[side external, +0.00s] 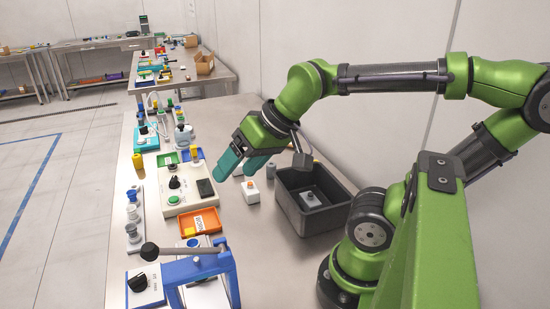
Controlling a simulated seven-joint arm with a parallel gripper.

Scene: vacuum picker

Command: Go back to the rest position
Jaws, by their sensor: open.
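My gripper (243,163) has two teal fingers. They are spread apart and nothing shows between them. It hangs above the table (240,289), to the upper left of the dark grey bin (338,221). A grey and white piece (311,198) lies inside the bin. My green arm reaches in from the right.
A control panel with a black knob and green button (186,190) stands left of the gripper. An orange tray (200,224) and a blue press with a lever (205,262) are nearer the front. Small grey cylinders (249,169) stand near the fingers. Other benches (222,76) are behind.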

